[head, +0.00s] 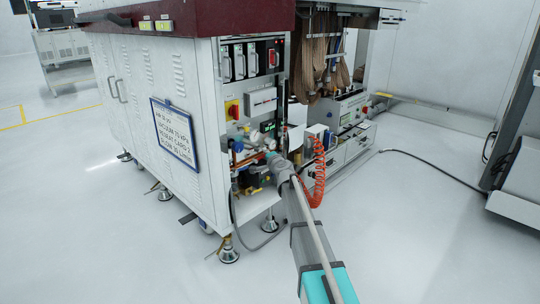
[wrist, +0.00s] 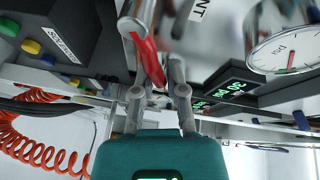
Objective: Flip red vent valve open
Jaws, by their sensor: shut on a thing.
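The red vent valve handle (wrist: 149,58) is a bright red lever in the upper middle of the wrist view, beside a pale metal cylinder (wrist: 137,16). My gripper (wrist: 160,82) is shut on the red lever, with grey fingers on either side of it. In the head view my gripper (head: 272,163) reaches into the open end of the white cabinet (head: 190,150), among pipes and gauges. There the arm and fittings hide the lever, and I cannot tell its exact angle.
A round dial gauge (wrist: 288,48) and a green digital display (wrist: 236,88) sit close on the right in the wrist view. A coiled orange hose (head: 319,172) hangs right of my arm. A black cable (head: 430,165) lies on the otherwise clear floor at right.

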